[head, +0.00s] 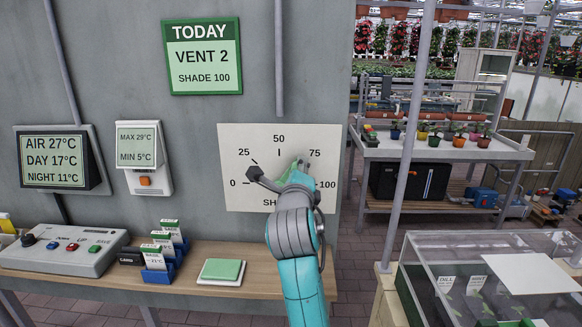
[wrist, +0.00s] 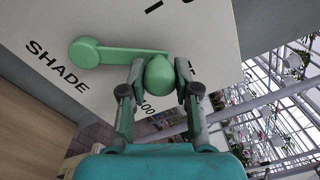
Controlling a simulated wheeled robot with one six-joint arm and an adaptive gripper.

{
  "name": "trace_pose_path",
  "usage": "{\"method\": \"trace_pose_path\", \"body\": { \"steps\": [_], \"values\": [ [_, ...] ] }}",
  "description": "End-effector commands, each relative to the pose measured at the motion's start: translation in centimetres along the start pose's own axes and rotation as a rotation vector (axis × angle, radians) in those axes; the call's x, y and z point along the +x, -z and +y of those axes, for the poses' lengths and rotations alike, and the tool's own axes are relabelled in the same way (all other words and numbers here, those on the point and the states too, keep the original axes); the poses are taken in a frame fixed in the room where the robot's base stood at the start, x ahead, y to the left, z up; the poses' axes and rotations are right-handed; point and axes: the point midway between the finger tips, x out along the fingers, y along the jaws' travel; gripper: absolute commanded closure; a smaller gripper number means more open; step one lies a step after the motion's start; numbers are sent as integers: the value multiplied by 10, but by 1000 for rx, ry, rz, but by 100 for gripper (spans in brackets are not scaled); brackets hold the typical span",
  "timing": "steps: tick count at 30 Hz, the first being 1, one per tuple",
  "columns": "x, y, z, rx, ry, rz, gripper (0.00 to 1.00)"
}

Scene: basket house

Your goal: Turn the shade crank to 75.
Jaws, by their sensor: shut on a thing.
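The green shade crank (wrist: 120,49) is mounted on a white dial plate (head: 238,145) on the grey wall. The plate is marked 0, 25, 50, 75 and 100. In the wrist view the crank's arm runs from its round hub to a rounded knob (wrist: 159,74). My gripper (wrist: 160,70) has a finger on each side of the knob and is shut on it. The arm points above the 100 label, toward the 75 side. The 75 tick is hidden in the wrist view, so I cannot read the exact setting. In the head view my gripper (head: 297,170) covers most of the crank.
A green sign (head: 202,57) above reads VENT 2, SHADE 100. A wooden bench (head: 240,253) below holds a control box (head: 65,247), card holders and a green pad (head: 222,270). A glass case (head: 490,275) and a metal post (head: 412,130) stand at right.

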Motion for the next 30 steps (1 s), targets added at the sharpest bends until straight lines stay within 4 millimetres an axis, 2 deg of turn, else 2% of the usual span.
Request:
{"method": "trace_pose_path", "body": {
  "steps": [10, 27, 28, 30],
  "values": [
    [0, 13, 3, 142, 0, 9, 100],
    [0, 15, 4, 168, -2, 10, 100],
    [0, 15, 4, 168, -2, 10, 62],
    [0, 15, 4, 168, -2, 10, 44]
  ]
}}
